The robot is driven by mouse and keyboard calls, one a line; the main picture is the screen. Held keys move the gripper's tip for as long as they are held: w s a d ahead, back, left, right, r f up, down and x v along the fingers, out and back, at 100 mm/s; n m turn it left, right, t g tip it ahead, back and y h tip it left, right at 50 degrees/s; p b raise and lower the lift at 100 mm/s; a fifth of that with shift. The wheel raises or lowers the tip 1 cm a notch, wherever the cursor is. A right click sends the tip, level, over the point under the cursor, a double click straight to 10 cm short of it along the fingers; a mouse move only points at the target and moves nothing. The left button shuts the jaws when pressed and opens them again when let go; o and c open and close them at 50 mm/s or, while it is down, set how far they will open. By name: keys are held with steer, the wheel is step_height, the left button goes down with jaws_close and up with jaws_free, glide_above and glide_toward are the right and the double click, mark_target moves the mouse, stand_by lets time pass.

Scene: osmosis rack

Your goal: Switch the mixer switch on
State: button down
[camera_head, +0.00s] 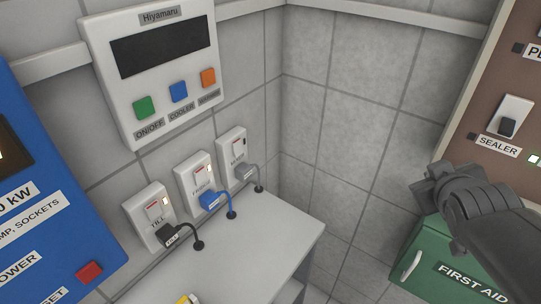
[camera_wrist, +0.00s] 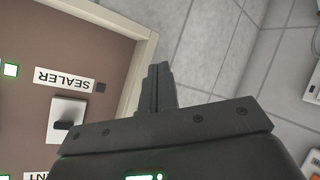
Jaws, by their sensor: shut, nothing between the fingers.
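No label that I can read says mixer. A brown switch panel (camera_head: 475,115) is at the right of the head view, cut off by the frame; it also shows upside down in the wrist view (camera_wrist: 60,35). Its white switch with a dark rocker (camera_head: 514,112), labelled SEALER, also shows in the wrist view (camera_wrist: 70,108). A label starting "PU" is partly cut off. My gripper (camera_head: 425,188) is left of and below this panel, above the green box. In the wrist view its fingers (camera_wrist: 158,70) are together and empty, beside the panel's pale frame.
A green FIRST AID box (camera_head: 430,250) is below my gripper. Three wall sockets with plugs (camera_head: 150,215) stand above a white counter (camera_head: 265,235); the third label is too small to read. A Hiyamaru controller (camera_head: 150,65) and a blue panel (camera_head: 60,190) are at left. The tiled corner between is clear.

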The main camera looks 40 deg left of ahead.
mark_target(240, 154)
steer(key=w+a+n+y, duration=0.2)
steer(key=a+n+y, duration=0.4)
steer(key=a, duration=0.6)
steer(key=s+a+f+n+g+y, duration=0.3)
steer(key=s+a+f+n+g, duration=0.1)
steer(key=a+n, duration=0.4)
steer(key=s+a+f+n+g+y, duration=0.3)
steer(key=a+n+g, duration=0.4)
steer(key=n, duration=0.4)
step_height(240, 154, down, 3)
steer(key=shift+s+a+r+y, duration=0.1)
steer(key=shift+s+a+y, duration=0.3)
steer(key=shift+s, duration=0.45)
steer(key=shift+a, duration=0.1)
steer(key=a, duration=0.4)
steer(key=a+f, duration=0.1)
steer(key=a, duration=0.8)
steer(key=shift+a+f, duration=0.35)
steer(key=shift+a, duration=0.05)
steer(key=shift+a+f, duration=0.1)
steer(key=shift+a, duration=0.05)
steer(key=d+f, duration=0.1)
steer(key=d, duration=1.3)
steer(key=shift+f, duration=0.4)
